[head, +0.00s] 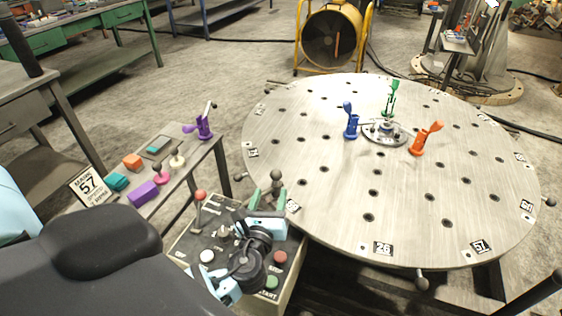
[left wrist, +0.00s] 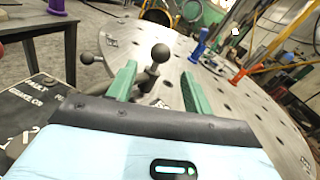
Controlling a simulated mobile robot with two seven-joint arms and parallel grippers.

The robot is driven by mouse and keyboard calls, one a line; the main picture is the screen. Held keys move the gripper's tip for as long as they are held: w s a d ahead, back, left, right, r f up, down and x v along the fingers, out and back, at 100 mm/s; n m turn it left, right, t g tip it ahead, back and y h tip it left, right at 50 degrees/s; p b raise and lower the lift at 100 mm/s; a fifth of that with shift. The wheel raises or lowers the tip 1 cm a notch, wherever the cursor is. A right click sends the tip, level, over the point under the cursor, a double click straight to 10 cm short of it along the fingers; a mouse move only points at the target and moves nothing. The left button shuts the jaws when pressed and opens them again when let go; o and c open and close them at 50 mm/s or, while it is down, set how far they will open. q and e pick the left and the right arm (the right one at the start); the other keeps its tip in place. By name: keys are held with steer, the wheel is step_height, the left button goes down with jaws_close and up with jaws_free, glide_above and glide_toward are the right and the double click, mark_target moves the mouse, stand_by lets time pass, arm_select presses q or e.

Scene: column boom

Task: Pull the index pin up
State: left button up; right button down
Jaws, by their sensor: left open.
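The index pin, with a dark ball knob (head: 275,176), stands at the near left rim of the round turntable (head: 330,200). In the left wrist view the pin's knob (left wrist: 160,52) shows between and beyond my two green fingers. My left gripper (head: 265,194) is open, its fingers pointing toward the pin; it also shows in the left wrist view (left wrist: 158,74). I cannot tell whether a finger touches the pin. The pin's lower part is partly hidden by the gripper. My right gripper is not in view.
A control box (head: 187,245) with buttons and a red-knobbed lever (head: 200,196) lies below my left gripper. Blue (head: 350,124), green (head: 391,102) and orange (head: 424,141) clamps stand on the turntable. A side bench (head: 180,178) holds coloured blocks and a purple clamp (head: 204,126).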

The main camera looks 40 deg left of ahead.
mark_target(275, 179)
arm_select(q)
steer(key=shift+w+a, duration=0.15)
steer(key=shift+w, duration=0.2)
steer(key=shift+s+r, duration=0.1)
steer(key=shift+r, duration=0.1)
steer(key=shift+w, duration=0.25)
steer(key=shift+x, duration=3.6)
steer(key=shift+a, duration=0.1)
jaws_close()
